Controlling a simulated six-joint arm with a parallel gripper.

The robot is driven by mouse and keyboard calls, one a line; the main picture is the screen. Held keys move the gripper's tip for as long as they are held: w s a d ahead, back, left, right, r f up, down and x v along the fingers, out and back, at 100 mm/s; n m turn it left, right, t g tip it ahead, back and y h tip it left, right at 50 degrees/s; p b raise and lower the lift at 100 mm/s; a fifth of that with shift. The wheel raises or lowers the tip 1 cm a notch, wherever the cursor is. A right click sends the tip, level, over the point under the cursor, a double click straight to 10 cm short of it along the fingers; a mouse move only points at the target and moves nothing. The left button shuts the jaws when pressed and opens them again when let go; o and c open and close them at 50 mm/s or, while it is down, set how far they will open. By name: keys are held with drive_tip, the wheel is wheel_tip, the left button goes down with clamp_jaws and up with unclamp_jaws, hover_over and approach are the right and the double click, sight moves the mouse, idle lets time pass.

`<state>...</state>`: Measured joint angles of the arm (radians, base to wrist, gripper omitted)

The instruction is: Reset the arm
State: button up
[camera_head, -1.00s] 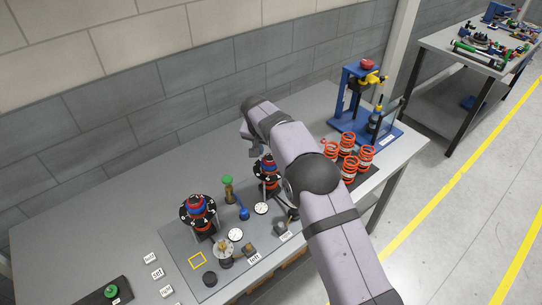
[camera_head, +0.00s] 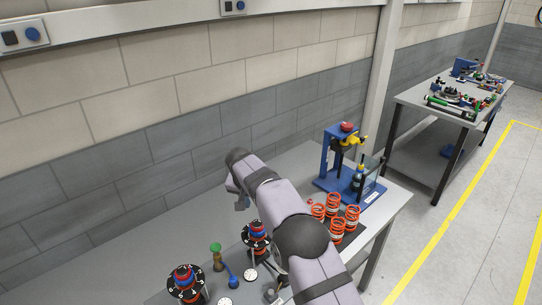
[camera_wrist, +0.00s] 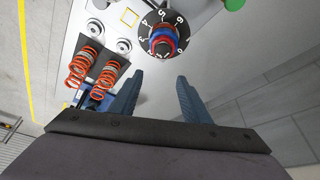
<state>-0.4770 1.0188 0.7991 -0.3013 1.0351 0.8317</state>
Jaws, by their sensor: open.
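My gripper (camera_wrist: 158,97) shows in the wrist view as two blue-grey fingers held apart, with nothing between them. In the head view my gripper (camera_head: 241,203) is small and partly hidden by my own arm, above the workbench (camera_head: 120,268). A numbered black dial with a red and blue knob (camera_wrist: 163,41) lies beyond the fingertips in the wrist view, apart from them. In the head view, one such dial unit (camera_head: 257,235) stands just below my gripper and another (camera_head: 186,281) stands at the lower left.
Orange springs (camera_head: 337,230) stand on a dark mat at the bench's right. A blue press (camera_head: 345,165) stands behind them. A green-topped part (camera_head: 216,255) and a blue-ended part (camera_head: 234,281) stand between the dials. The bench's back left is clear. A second bench (camera_head: 440,115) is farther right.

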drive_tip(key=s+d+f+n+g+b, duration=0.1)
drive_tip(key=s+d+b, duration=0.2)
drive_tip(key=s+d, duration=0.55)
drive_tip(key=s+d+f+g+b, duration=0.1)
drive_tip(key=s+d, duration=0.4)
drive_tip(key=s, duration=0.5)
drive_tip(key=s+d+f+n+g+b, duration=0.1)
drive_tip(key=s+d+f+b, duration=0.2)
drive_tip(key=s, duration=0.7)
drive_tip(key=s+d+f+g+y+b, duration=0.1)
drive_tip(key=s+d+f+b, duration=0.1)
drive_tip(key=s+d+f, duration=0.4)
drive_tip(key=s+d, duration=0.1)
drive_tip(key=s, duration=0.3)
drive_tip(key=shift+d+n+b, duration=0.25)
drive_tip(key=shift+n+b, duration=0.1)
drive_tip(key=shift+n, duration=0.05)
